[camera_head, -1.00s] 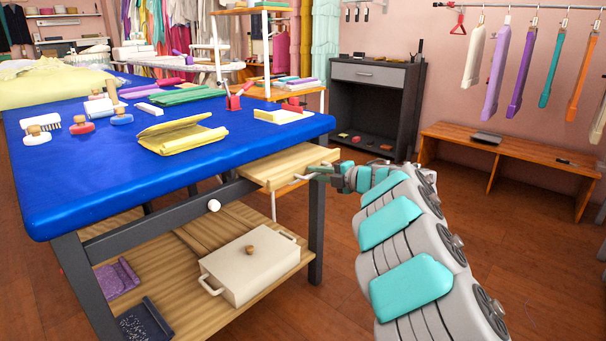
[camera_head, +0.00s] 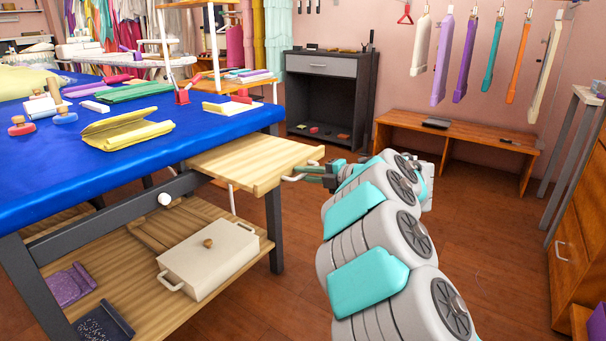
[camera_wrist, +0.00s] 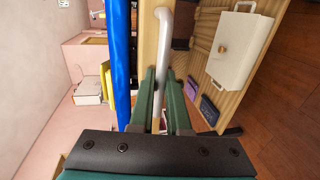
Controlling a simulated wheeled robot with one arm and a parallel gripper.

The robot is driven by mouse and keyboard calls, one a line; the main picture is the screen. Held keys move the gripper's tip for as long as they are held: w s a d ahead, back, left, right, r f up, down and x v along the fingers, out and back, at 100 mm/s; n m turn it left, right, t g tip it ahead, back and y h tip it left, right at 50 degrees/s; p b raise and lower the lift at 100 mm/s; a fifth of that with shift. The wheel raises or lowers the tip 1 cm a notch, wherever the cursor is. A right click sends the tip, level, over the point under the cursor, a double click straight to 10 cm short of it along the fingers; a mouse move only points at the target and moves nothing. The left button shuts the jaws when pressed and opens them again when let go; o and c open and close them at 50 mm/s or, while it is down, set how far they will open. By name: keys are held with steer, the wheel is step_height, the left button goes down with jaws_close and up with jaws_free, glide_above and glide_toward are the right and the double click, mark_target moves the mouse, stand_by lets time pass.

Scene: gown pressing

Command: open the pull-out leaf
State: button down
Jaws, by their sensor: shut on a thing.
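The pull-out leaf (camera_head: 248,160) is a pale wooden board sticking out from under the blue table top (camera_head: 60,170) at its right end. It is partly out. A light bar handle (camera_head: 291,178) is on its front edge. My gripper (camera_head: 318,174) is at that handle, and my arm reaches in from the lower right. In the wrist view, the green fingers of my gripper (camera_wrist: 160,90) are shut on the white handle (camera_wrist: 165,40), with the leaf's wood (camera_wrist: 148,40) right behind it.
Below the leaf, a lower shelf (camera_head: 150,300) holds a cream lidded box (camera_head: 208,262). A dark cabinet (camera_head: 325,95) and a wooden bench (camera_head: 460,135) stand by the back wall. A wooden drawer unit (camera_head: 580,250) is at the far right. Open floor lies between.

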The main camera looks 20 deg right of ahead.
steer(key=c, duration=1.2)
jaws_free()
steer(key=shift+o, duration=0.2)
steer(key=v, duration=0.7)
steer(key=shift+s+d, duration=0.2)
steer(key=shift+s, duration=0.1)
steer(key=shift+r, duration=0.1)
